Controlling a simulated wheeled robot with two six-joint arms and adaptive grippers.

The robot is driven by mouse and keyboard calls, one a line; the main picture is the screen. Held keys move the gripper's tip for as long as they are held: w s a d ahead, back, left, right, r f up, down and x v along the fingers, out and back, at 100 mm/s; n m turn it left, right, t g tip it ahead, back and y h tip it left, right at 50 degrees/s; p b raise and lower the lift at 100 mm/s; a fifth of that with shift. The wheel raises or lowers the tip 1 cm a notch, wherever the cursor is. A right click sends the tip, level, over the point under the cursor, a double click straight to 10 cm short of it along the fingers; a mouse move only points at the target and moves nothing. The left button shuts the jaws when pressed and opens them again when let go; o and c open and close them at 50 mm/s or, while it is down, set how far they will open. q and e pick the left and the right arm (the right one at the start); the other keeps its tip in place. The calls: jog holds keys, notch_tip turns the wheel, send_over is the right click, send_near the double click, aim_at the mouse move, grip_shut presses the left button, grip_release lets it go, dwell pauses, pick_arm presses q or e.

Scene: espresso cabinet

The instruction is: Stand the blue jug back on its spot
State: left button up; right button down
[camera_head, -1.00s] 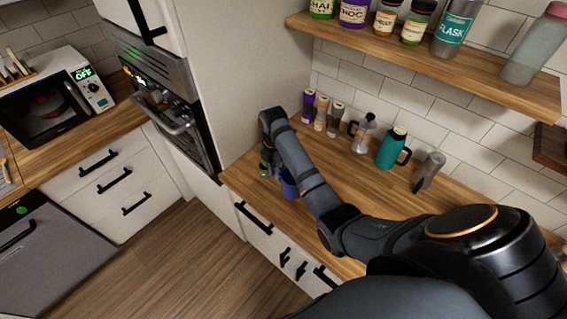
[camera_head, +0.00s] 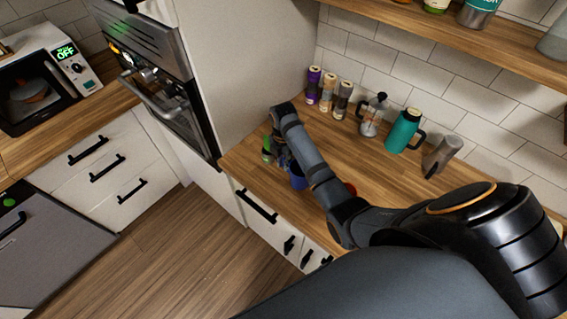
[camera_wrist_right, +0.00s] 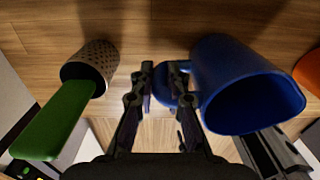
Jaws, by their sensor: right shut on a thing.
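The blue jug (camera_head: 298,182) is by the counter's front edge in the head view, partly behind my right arm. In the wrist view the jug (camera_wrist_right: 235,75) is at the right, its open mouth towards the camera. My right gripper (camera_wrist_right: 165,82) is shut on the jug's handle, to the left of its body. In the head view the right gripper (camera_head: 282,160) is small and partly hidden by the arm. Whether the jug's base touches the wooden counter (camera_head: 395,180) cannot be told. My left gripper is not in view.
A dotted cup (camera_wrist_right: 98,62) with a green piece (camera_wrist_right: 55,125) stands left of the gripper. An orange-red item (camera_wrist_right: 310,72) lies right of the jug.

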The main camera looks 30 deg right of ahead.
jog(key=shift+s, duration=0.15)
jog(key=c, duration=1.6)
grip_release()
jog(key=shift+d+f, duration=0.1)
jog(key=shift+d, duration=0.05)
jog(key=shift+o, duration=1.3)
notch_tip(320, 180, up, 8)
jog(key=shift+f+b, duration=0.25)
jog(key=shift+b, duration=0.1)
notch_tip(320, 180, up, 5)
jog(key=p, duration=0.4)
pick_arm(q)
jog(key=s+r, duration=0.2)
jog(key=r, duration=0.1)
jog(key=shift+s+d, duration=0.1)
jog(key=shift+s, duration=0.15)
pick_arm(e)
jog(key=shift+f, duration=0.1)
